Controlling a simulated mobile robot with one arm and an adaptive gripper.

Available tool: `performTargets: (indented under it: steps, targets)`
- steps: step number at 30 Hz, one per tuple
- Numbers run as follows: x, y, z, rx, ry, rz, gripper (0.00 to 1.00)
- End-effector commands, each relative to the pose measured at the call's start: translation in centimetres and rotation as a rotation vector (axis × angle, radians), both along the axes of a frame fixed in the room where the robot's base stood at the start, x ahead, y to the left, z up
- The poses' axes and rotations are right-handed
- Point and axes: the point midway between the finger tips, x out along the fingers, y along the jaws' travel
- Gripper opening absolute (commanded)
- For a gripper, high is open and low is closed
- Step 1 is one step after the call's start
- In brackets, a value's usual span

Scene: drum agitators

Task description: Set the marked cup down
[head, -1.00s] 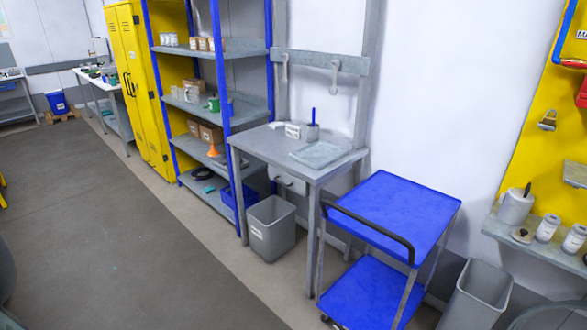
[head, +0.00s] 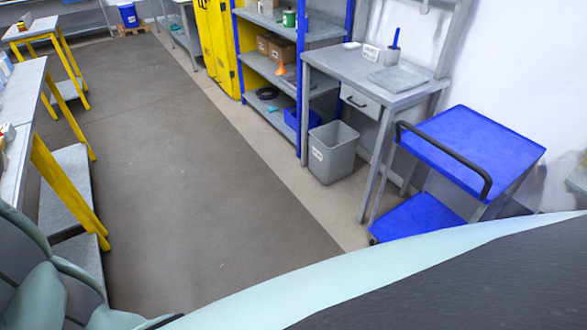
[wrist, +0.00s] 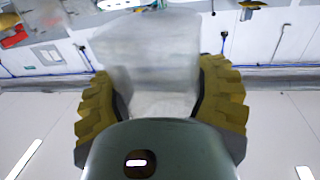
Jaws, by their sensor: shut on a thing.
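In the wrist view my gripper (wrist: 160,100) has yellow ribbed fingers, one at each side of a pale, see-through, cup-like thing (wrist: 150,60). The fingers are shut on it. It is blurred, and I see no mark on it, so I cannot tell its markings. The gripper and the held cup do not show in the head view. There, a green cup-like thing (head: 289,18) stands on the shelf unit.
A grey desk (head: 345,67) holds a small white sign (head: 371,53), a pen pot (head: 392,56) and a grey mat (head: 403,78). A blue trolley (head: 475,140) with a bare top stands right of it, and a grey bin (head: 333,152) in front. Yellow-legged benches (head: 68,205) stand left. The floor between is clear.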

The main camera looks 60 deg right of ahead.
Motion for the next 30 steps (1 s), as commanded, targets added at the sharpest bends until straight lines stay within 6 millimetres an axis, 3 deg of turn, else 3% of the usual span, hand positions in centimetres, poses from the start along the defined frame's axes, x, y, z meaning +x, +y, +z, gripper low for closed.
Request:
performTargets:
  steps: [6,12,19,27,30]
  targets:
    - [3.8,3.1,-0.7,0.002,-0.003,0.003,0.26]
    - [6.5,5.0,-1.0,0.001,-0.002,0.003,0.26]
    - [7.3,5.6,-1.3,0.001,0.001,0.002,0.26]
    - [7.2,5.6,-4.4,0.001,0.001,0.002,0.26]
    - [7.2,5.6,-4.6,0.000,0.000,0.002,0.26]
